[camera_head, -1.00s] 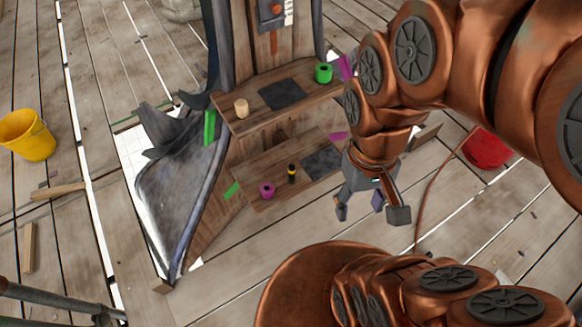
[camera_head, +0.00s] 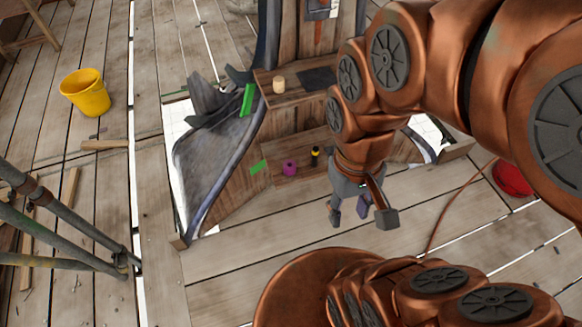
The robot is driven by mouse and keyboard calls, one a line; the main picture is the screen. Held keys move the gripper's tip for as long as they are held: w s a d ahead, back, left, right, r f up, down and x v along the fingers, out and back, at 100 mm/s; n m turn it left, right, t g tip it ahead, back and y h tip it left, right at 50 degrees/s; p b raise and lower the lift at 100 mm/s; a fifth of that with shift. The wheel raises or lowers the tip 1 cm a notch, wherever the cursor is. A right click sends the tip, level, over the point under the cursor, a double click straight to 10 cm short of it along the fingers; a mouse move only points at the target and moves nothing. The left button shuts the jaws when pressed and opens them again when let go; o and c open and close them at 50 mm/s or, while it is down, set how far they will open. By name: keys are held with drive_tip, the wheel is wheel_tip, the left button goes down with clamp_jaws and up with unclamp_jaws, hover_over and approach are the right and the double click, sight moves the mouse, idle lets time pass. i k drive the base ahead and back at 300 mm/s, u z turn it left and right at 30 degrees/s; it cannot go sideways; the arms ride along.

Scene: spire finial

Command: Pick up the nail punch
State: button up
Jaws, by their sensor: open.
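A small upright black and yellow piece (camera_head: 314,156), which looks like the nail punch, stands on the lower wooden shelf (camera_head: 272,182). A purple roll (camera_head: 289,168) stands just left of it. My gripper (camera_head: 360,212) hangs in front and to the right of the shelf, pointing down. Its fingers are spread, with nothing seen between them, and it is apart from the black and yellow piece. My arm hides the right part of both shelves.
The upper shelf (camera_head: 272,94) holds a tan cylinder (camera_head: 279,84) and a dark mat (camera_head: 316,78). Curled grey metal sheet (camera_head: 215,150) flanks the shelves at left. A yellow bucket (camera_head: 86,94), a red bucket (camera_head: 513,179) and scaffold poles (camera_head: 60,225) stand around. Planks in front are clear.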

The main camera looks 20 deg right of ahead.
sight(315, 150)
drive_tip(key=u, duration=0.75)
drive_tip(key=k, duration=1)
drive_tip(key=u, duration=1)
drive_tip(key=i, duration=1.15)
drive_tip(key=z, duration=0.4)
drive_tip(key=i, duration=0.9)
drive_tip(key=z, duration=1.35)
drive_tip(key=i, duration=0.5)
drive_tip(key=z, duration=0.5)
